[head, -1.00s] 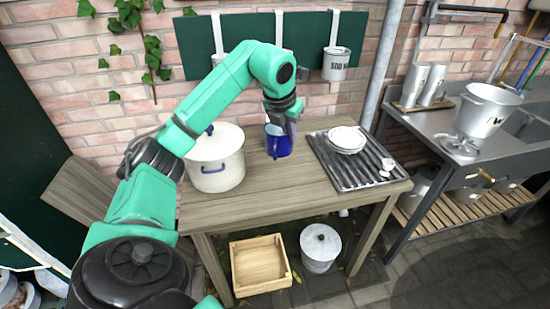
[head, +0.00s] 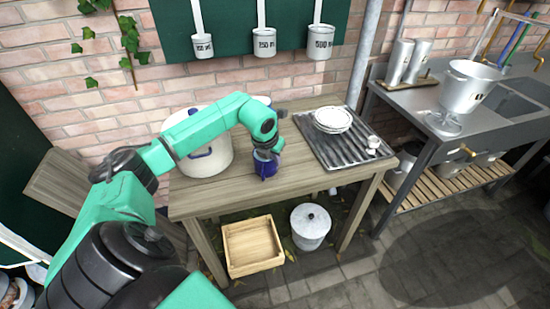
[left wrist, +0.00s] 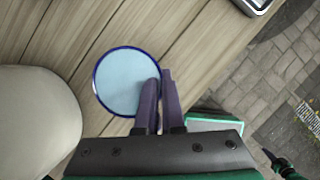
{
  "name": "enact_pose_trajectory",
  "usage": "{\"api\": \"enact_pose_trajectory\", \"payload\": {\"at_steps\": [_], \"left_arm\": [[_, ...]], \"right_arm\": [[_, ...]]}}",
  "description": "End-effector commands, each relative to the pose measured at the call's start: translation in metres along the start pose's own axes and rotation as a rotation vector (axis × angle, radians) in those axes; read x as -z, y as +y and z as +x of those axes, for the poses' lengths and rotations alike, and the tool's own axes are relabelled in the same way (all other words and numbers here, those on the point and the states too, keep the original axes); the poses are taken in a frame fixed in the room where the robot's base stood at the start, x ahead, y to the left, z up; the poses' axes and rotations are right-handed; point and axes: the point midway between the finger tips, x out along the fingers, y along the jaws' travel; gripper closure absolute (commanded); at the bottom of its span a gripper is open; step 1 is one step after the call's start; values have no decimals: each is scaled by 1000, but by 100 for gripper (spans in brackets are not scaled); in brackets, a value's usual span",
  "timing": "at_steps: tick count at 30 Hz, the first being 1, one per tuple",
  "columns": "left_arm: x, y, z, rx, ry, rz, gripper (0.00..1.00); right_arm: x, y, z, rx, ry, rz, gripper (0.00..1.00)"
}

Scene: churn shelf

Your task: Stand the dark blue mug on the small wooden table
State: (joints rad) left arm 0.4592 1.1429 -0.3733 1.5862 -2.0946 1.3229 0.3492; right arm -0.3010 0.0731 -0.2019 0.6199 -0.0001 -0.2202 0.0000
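The dark blue mug (head: 265,167) is over the front middle of a wooden table (head: 215,194). In the left wrist view the mug (left wrist: 122,80) shows from above, with a blue rim and a pale, empty inside. My left gripper (head: 268,148) is at its rim from above. In the left wrist view the left gripper's fingers (left wrist: 160,88) are close together, one inside the mug and one outside, with the wall between them. I cannot tell whether the mug's base touches the table.
A white pot (head: 207,160) stands left of the mug. A dark draining rack (head: 345,158) with white plates (head: 332,120) lies at the right. A wooden crate (head: 252,246) and a lidded bin (head: 310,226) stand below. Another plank surface (head: 68,185) is at the left.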

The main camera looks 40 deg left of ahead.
Motion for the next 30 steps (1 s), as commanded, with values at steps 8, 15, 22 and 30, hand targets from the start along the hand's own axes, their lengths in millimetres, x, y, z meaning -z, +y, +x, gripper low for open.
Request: {"api": "enact_pose_trajectory", "payload": {"at_steps": [8,15,22,30], "left_arm": [[0,0,0,0,1,0,67],[-2,1,-15,-3,-2,0,67],[-2,1,-76,-4,-4,1,67],[-1,0,-122,-1,-1,0,67]], "right_arm": [[0,5,-1,-6,1,-2,100],[0,6,0,-8,1,-2,100],[0,7,10,-9,1,-1,100],[-1,7,13,-9,1,0,100]]}}
